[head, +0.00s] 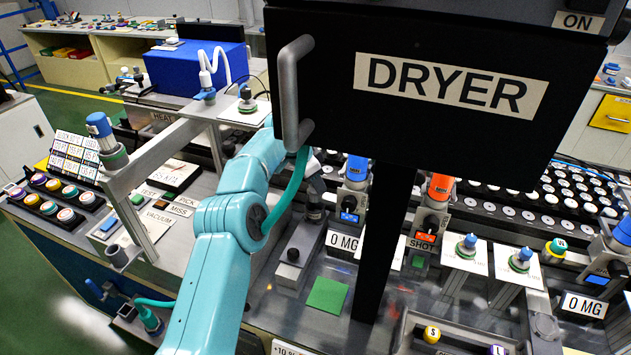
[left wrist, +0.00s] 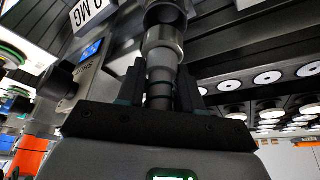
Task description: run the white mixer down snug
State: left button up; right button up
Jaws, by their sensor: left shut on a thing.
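My left arm (head: 235,215) reaches in from below, and its wrist passes behind the handle of the dryer. My left gripper (head: 314,187) is small and partly hidden there in the head view. In the left wrist view the left gripper (left wrist: 160,78) has a dark finger on each side of a stepped cylinder (left wrist: 161,52) and is shut on it. My right gripper is not in view.
The black dryer (head: 440,140) with its grey handle (head: 288,90) hangs close over the bench and hides much. A dosing unit with a blue top (head: 357,168) stands right of my gripper, by a 0 MG label (head: 343,241). A green square (head: 327,295) lies in front.

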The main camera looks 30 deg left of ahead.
pick_arm(q)
jog(key=o, duration=0.6)
jog(key=shift+d+n+y, duration=0.1)
jog(key=shift+n+y, duration=0.2)
jog(key=shift+n, duration=0.6)
jog(key=n+y, duration=0.1)
jog(key=n, duration=0.3)
jog(key=shift+y, duration=0.3)
jog(key=n+y, duration=0.1)
jog(key=n, duration=0.2)
jog(key=n+y, duration=0.1)
jog(key=n, duration=0.2)
jog(key=shift+a+f, duration=0.1)
jog(key=shift+a, duration=0.1)
